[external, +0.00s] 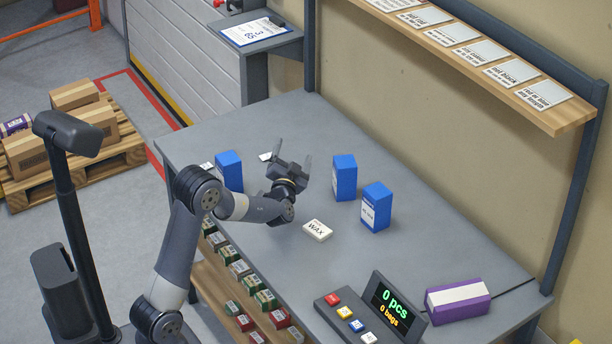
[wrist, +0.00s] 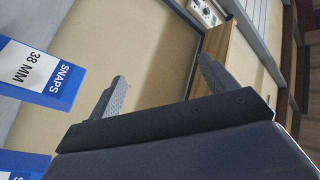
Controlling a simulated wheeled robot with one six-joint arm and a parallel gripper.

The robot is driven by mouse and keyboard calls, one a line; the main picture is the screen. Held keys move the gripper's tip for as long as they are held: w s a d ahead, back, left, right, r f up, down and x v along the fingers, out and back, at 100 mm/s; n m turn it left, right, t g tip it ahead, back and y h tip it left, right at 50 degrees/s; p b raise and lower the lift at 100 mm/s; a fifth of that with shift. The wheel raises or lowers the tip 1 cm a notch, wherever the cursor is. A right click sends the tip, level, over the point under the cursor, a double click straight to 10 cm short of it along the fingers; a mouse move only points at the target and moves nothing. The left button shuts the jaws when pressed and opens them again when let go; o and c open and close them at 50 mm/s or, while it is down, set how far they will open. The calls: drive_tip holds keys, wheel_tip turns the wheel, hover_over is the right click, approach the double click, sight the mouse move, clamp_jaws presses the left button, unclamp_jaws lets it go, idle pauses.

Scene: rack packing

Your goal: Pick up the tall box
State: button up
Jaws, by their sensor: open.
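Three blue boxes with white labels stand upright on the grey table: one (external: 230,168) left of my gripper, one (external: 345,176) right of it, and one (external: 377,206) further right and nearer the front. They look alike in height, so I cannot tell which is the tall one. In the wrist view a blue box (wrist: 68,88) reading "SNAPS 38 MM" is at the left, and part of another blue box (wrist: 22,160) shows below it. My gripper (external: 292,154) is open and empty above the table, its fingers apart; they also show in the wrist view (wrist: 160,72).
A small white box marked WAX (external: 317,230) lies in front of my gripper. A keypad (external: 345,318), a counter display (external: 391,306) and a purple box (external: 457,301) occupy the right end. A label shelf (external: 470,60) overhangs the back.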

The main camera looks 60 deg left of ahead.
drive_tip(key=s+a+f+n+g+y, duration=0.3)
drive_tip(key=s+a+n+g, duration=0.25)
drive_tip(key=n, duration=0.25)
drive_tip(key=n+g, duration=0.7)
approach(226, 158)
drive_tip(key=shift+w+a+f, duration=0.45)
drive_tip(key=shift+w+a, duration=0.05)
drive_tip(key=shift+w, duration=0.05)
drive_tip(key=shift+s+a+g, duration=0.1)
drive_tip(key=shift+a+g, duration=0.15)
drive_tip(key=shift+a, duration=0.1)
drive_tip(key=a, duration=0.6)
drive_tip(key=a+b, duration=0.1)
drive_tip(key=a, duration=0.3)
drive_tip(key=shift+w+f, duration=0.25)
drive_tip(key=shift+f, duration=0.05)
drive_tip(key=shift+c, duration=0.2)
drive_tip(key=shift+r, duration=0.1)
drive_tip(key=c, duration=1.2)
